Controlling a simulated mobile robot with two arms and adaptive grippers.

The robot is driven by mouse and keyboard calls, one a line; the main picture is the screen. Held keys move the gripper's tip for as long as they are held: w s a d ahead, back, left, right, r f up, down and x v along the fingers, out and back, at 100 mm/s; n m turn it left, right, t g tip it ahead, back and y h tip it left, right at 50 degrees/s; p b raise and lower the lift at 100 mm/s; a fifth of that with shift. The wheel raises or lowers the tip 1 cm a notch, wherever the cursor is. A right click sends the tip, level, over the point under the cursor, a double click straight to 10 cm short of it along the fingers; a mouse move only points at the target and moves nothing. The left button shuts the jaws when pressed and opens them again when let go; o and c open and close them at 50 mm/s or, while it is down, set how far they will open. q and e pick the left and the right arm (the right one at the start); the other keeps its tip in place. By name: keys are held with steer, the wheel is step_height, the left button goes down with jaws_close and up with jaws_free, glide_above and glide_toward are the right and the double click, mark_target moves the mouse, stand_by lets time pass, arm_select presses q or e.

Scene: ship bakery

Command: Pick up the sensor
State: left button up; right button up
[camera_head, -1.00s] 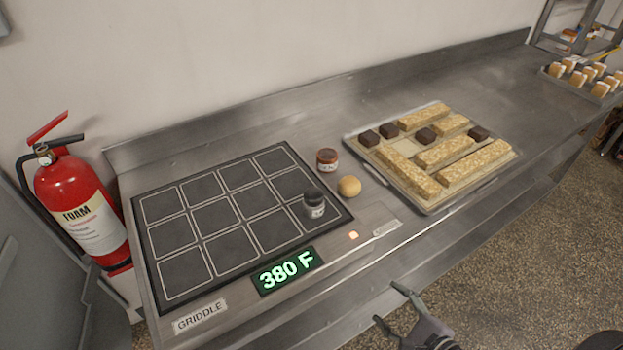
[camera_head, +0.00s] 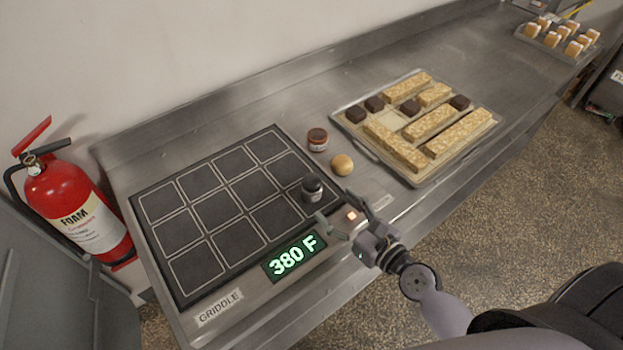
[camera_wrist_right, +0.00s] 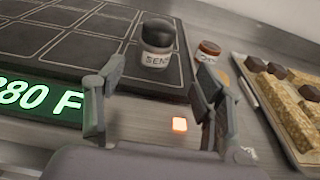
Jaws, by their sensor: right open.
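The sensor (camera_head: 312,188) is a small jar-shaped thing with a black top and a pale label. It stands upright on the right front corner of the black griddle (camera_head: 221,212). In the right wrist view the sensor (camera_wrist_right: 157,44) shows beyond the fingers, its label starting "SENS". My right gripper (camera_head: 341,211) is open and empty over the griddle's front edge, just short of the sensor and apart from it. In the right wrist view the open fingers (camera_wrist_right: 156,100) frame a gap with the sensor ahead. My left gripper is out of view.
A small red-lidded jar (camera_head: 317,139) and a round bun (camera_head: 342,164) stand right of the griddle. A tray (camera_head: 349,127) of bars and dark cubes lies farther right. The display (camera_head: 295,256) reads 380 F. A foam extinguisher (camera_head: 72,205) stands left of the counter.

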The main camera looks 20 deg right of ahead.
mark_target(318, 194)
steer(key=shift+x, duration=1.25)
steer(key=shift+w+a+r+p, duration=0.1)
steer(key=shift+w+a+p, duration=0.05)
steer(key=shift+w+p, duration=0.2)
steer(key=x, duration=0.1)
steer(key=p+x, duration=0.1)
steer(key=x, duration=0.1)
steer(key=shift+w+a, duration=0.15)
steer(key=shift+a, duration=0.25)
steer(key=shift+w+a, duration=0.1)
steer(key=shift+w, duration=0.25)
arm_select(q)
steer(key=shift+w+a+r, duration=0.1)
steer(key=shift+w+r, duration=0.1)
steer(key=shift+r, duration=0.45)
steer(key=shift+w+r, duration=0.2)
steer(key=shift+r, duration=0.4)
arm_select(e)
steer(key=shift+s, duration=0.1)
steer(key=shift+c, duration=0.8)
steer(key=c, duration=1.2)
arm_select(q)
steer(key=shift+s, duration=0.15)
arm_select(e)
jaws_close()
